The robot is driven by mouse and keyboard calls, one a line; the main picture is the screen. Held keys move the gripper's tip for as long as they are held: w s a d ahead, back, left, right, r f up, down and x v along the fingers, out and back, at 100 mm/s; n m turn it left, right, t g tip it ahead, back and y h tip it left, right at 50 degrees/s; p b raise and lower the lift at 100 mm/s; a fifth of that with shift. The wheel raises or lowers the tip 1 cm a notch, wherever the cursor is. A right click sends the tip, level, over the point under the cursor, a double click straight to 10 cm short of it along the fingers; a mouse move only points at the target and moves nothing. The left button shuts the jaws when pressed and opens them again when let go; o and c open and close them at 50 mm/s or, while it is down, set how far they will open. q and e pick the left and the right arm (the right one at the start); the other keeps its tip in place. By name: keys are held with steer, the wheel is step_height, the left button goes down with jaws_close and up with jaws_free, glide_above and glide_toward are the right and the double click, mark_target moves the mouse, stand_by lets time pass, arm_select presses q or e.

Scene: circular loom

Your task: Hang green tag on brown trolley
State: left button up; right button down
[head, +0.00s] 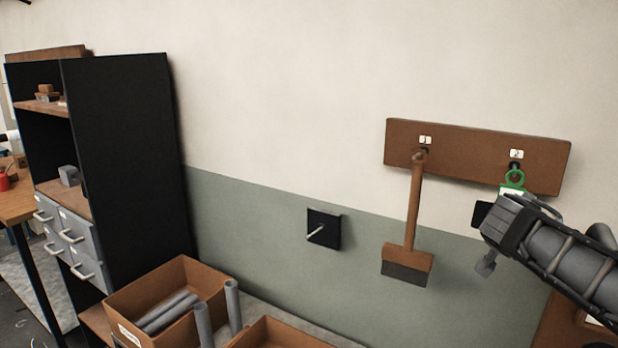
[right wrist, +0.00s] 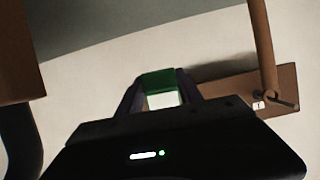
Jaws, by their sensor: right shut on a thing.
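The green tag (head: 515,178) has a green ring at its top and a white lower part. It stands up from the fingers of my right gripper (head: 509,197), in front of the brown wall board. In the right wrist view the tag (right wrist: 158,80) shows as a green band and white patch between the two fingers, which are shut on it. The ring appears just below the right hook in the head view; I cannot tell the depth gap. I cannot identify a brown trolley for certain; a brown surface (head: 562,325) shows partly at the lower right.
A brown board (head: 470,165) on the wall has two labelled hooks; a brush (head: 412,225) hangs from the left one. A black plate with a peg (head: 324,228) is lower on the wall. A black shelf (head: 125,170) and a bin of grey tubes (head: 185,277) stand left.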

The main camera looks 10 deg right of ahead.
step_height(320, 180, up, 15)
steer(key=p, duration=0.7)
steer(key=w+a+f+n+t+y+b, duration=0.1)
steer(key=w+a+f+b, duration=0.15)
steer(key=a+f, duration=0.8)
steer(key=w+a+f+n+t+y+b, duration=0.1)
steer(key=w+a+f+n+y+b, duration=0.15)
steer(key=a+f, duration=0.75)
steer(key=s+a+f+n+y+b, duration=0.1)
steer(key=s+a+f+n+y, duration=0.1)
steer(key=a+f, duration=0.7)
steer(key=s+a+f+n+t+y+b, duration=0.1)
steer(key=s+a+f+n+y, duration=0.1)
steer(key=a+f, duration=0.7)
steer(key=shift+s+a+y, duration=0.55)
steer(key=shift+s+a, duration=0.3)
steer(key=shift+s, duration=0.25)
steer(key=shift+n, duration=0.25)
steer(key=f, duration=0.1)
steer(key=w+f, duration=0.2)
steer(key=f, duration=0.1)
